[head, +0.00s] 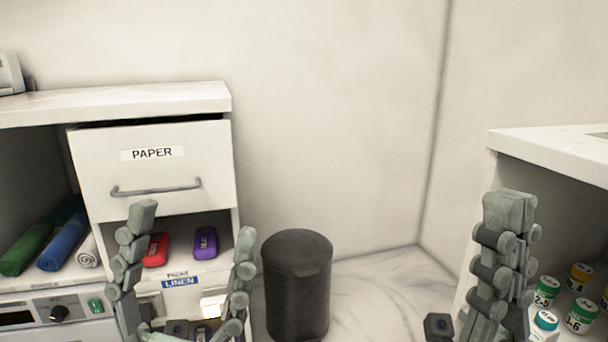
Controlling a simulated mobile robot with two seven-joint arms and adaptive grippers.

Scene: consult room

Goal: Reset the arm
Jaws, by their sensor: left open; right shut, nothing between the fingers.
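My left gripper (193,228) is open and empty, pointing up in front of the cabinet at the left. Its two fingers stand apart, with a red case and a purple case seen in the gap behind them. My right gripper (510,205) is shut and empty, its fingers pressed together. It stands upright in front of the white shelf unit at the right. The lower parts of both arms are cut off by the bottom edge of the head view.
The drawer marked PAPER (152,175) appears slightly open. A dark bin (297,285) stands between the grippers. Lidded bottles (581,316) fill the right shelf. Bare floor (375,290) shows right of the bin.

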